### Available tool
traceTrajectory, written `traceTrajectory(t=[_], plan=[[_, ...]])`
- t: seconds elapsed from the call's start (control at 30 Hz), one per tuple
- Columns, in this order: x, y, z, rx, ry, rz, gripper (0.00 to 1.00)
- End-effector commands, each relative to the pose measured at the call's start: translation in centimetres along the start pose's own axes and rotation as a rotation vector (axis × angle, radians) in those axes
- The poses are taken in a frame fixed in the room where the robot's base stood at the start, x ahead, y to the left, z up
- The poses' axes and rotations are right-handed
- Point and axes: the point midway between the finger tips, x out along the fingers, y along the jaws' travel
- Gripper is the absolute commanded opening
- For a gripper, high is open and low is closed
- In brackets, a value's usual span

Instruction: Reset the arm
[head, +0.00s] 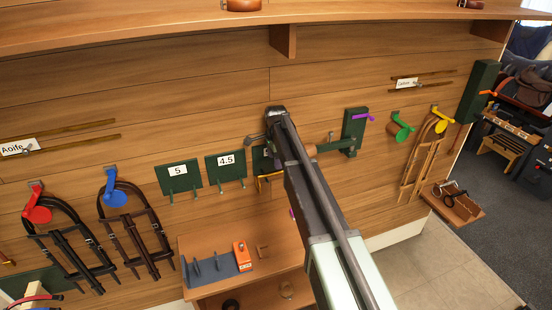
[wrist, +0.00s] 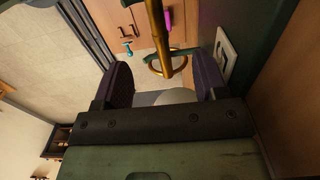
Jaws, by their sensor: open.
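My arm reaches up from the lower right of the head view to the wooden wall, where its wrist (head: 277,118) is close to the green boards. My gripper (wrist: 163,72) shows in the wrist view with its two dark, ribbed fingers spread apart. A brass bar (wrist: 158,28) with a ring-like end reaches down into the gap between the fingers, and neither finger is closed on it. I cannot tell whether it touches either of them. In the head view the fingers are largely hidden by my own arm.
Green boards marked 5 (head: 178,177) and 4.5 (head: 226,168) hang left of my wrist. A dark green block (head: 354,131) with a bracket is at its right. Bridles (head: 134,245) hang on the left. A wooden bench (head: 205,242) is below. Open floor (head: 425,265) lies at lower right.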

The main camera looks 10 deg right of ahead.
Motion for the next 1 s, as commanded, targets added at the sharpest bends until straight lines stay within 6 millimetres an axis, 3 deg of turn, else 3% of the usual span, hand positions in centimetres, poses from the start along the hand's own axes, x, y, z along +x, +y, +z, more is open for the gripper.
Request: traceTrajectory(t=[0.17,0.27,0.37,0.5,0.6,0.7,0.8,1.0], plan=[[0.1,0.0,0.0,0.0,0.0,0.0,0.66],[0.8,2.3,0.3,-0.063,0.0,0.0,0.66],[2.6,8.6,1.3,-0.264,0.0,0.001,0.66],[5.9,21.5,3.3,-0.726,0.0,0.001,0.66],[7.6,29.4,4.5,-1.043,0.001,0.001,0.66],[8.5,34.5,5.3,-1.273,0.001,0.001,0.66],[8.7,36.7,5.7,-1.391,0.001,0.001,0.66],[8.5,36.6,5.6,-1.419,0.001,0.001,0.66]])
